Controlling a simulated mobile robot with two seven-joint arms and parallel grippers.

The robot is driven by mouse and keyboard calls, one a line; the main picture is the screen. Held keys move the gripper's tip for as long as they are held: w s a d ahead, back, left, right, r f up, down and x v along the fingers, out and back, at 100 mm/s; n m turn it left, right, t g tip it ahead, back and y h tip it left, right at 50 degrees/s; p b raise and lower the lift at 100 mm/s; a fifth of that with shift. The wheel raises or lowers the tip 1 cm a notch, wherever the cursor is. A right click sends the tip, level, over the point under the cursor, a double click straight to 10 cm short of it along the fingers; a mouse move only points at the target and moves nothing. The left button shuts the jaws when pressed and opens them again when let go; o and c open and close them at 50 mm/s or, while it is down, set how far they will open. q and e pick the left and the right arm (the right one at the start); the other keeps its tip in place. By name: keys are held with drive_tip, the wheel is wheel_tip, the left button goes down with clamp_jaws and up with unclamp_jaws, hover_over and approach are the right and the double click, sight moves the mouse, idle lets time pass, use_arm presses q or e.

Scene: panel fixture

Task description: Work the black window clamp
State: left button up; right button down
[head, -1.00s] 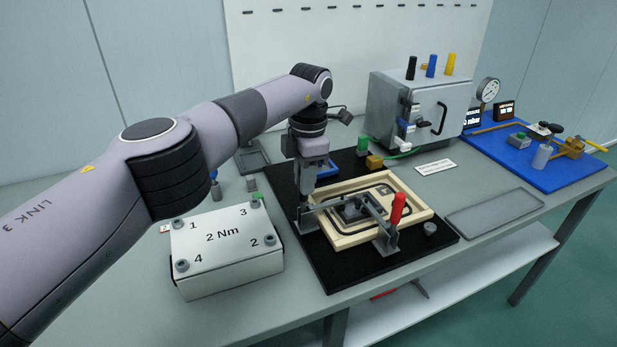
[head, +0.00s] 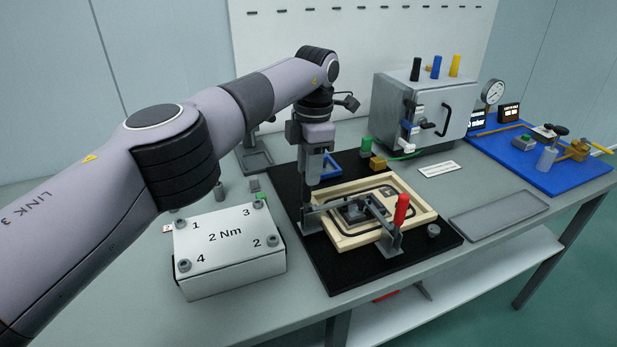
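A wooden window frame (head: 424,213) lies on a black board (head: 345,277), with a dark grey block (head: 361,210) in its middle. A clamp with a red upright handle (head: 402,209) stands at the frame's right front side. A second clamp (head: 309,219) stands at its left side, its grey arm reaching inward over the frame. A dark upright piece at this left clamp, perhaps its black handle, merges with my gripper's tip. My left gripper (head: 308,190) points down just above the left clamp. Its fingers are too small and dark to tell their opening. My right gripper is out of view.
A white box (head: 228,247) marked 2 Nm stands left of the board. A grey cabinet (head: 425,108) stands behind. An empty grey tray (head: 499,215) and a blue board (head: 544,170) with fittings are at the right. A small grey cylinder (head: 433,230) stands near the board's right edge.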

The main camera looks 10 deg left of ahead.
use_arm(q)
wheel_tip(320, 180, up, 4)
drive_tip(key=shift+d+f+p, duration=0.15)
drive_tip(key=shift+f+p, duration=0.05)
drive_tip(key=shift+p, duration=0.95)
drive_tip(key=shift+r+p, duration=0.4)
drive_tip(key=shift+p, duration=0.3)
drive_tip(key=shift+f, duration=0.1)
